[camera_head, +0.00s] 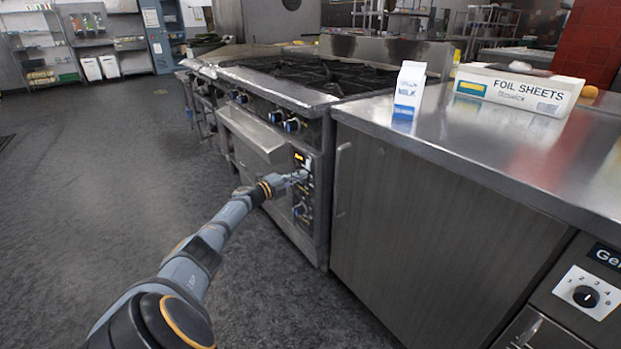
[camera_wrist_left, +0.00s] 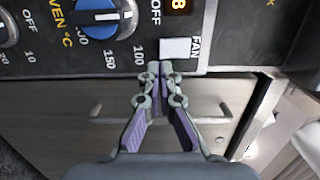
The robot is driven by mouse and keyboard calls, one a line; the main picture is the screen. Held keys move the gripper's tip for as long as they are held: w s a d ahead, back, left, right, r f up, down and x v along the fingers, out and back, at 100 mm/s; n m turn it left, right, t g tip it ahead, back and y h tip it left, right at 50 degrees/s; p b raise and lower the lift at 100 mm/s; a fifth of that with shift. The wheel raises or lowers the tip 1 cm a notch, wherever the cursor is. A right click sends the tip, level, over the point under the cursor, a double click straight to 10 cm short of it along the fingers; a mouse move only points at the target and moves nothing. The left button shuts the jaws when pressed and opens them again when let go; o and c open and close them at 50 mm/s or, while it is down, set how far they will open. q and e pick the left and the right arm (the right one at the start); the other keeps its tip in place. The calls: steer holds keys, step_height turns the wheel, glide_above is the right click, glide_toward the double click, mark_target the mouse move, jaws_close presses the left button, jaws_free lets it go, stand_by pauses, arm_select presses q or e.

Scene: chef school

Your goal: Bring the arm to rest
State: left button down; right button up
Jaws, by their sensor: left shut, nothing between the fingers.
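My left arm reaches forward from the bottom left of the head view. Its gripper (camera_head: 300,177) is at the control panel on the front of the oven (camera_head: 310,208). In the left wrist view the fingertips (camera_wrist_left: 160,70) are together, with nothing between them. They are just below and left of a white switch (camera_wrist_left: 180,47) marked FAN. I cannot tell if they touch the panel. A blue-faced oven knob (camera_wrist_left: 98,16) is up and to the left of the fingertips. My right gripper is in neither view.
A steel counter (camera_head: 448,130) over a cabinet stands right of the oven, bearing a milk carton (camera_head: 409,90) and a foil sheets box (camera_head: 520,90). A stove top (camera_head: 315,74) with several front knobs is above the oven. Open floor (camera_head: 100,180) lies to the left.

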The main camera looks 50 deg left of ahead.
arm_select(q)
steer(key=shift+s+a+r, duration=0.15)
steer(key=shift+s+a, duration=1)
steer(key=shift+a, duration=0.1)
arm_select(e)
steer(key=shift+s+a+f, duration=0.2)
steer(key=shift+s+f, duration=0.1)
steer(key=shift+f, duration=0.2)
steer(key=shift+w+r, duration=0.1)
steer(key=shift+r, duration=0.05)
